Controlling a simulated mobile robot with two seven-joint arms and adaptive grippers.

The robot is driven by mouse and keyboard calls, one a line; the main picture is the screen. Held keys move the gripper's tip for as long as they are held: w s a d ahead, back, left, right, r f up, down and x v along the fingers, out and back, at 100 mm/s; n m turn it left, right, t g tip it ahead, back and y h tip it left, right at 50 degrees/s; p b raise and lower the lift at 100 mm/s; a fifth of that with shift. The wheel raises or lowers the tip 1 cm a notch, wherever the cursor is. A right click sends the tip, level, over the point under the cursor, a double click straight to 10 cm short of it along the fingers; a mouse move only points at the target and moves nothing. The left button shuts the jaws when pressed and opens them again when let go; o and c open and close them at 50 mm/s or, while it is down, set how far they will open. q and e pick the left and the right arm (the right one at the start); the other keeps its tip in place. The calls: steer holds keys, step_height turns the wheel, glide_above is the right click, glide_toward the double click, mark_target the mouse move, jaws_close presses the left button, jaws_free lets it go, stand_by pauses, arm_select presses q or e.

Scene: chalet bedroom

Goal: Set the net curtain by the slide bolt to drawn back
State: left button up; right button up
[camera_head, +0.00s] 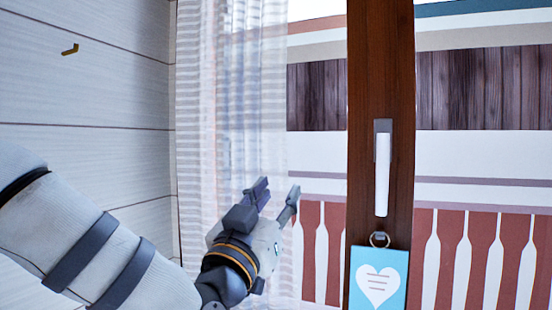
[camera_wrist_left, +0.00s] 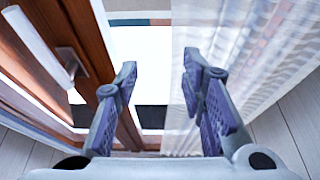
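The net curtain (camera_head: 200,125) is a sheer, striped white cloth hanging at the left side of the window, partly see-through toward its right edge. My left gripper (camera_head: 278,188) is open, with its fingers in front of the curtain's right edge. In the left wrist view, the gripper (camera_wrist_left: 159,70) has its fingers wide apart, and the edge of the curtain (camera_wrist_left: 255,45) hangs between and behind them. I cannot tell whether a finger touches the cloth. I cannot make out a slide bolt. My right gripper is not in view.
A brown window post (camera_head: 381,70) carries a white handle (camera_head: 382,175) and a blue heart card (camera_head: 378,283) on a ring, right of my gripper. A brass hook (camera_head: 70,50) sticks out of the pale plank wall (camera_head: 85,100) at left.

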mark_target(294, 163)
arm_select(q)
steer(key=x, duration=1.2)
steer(key=shift+s+a+r, duration=0.1)
steer(key=shift+r, duration=0.2)
jaws_close()
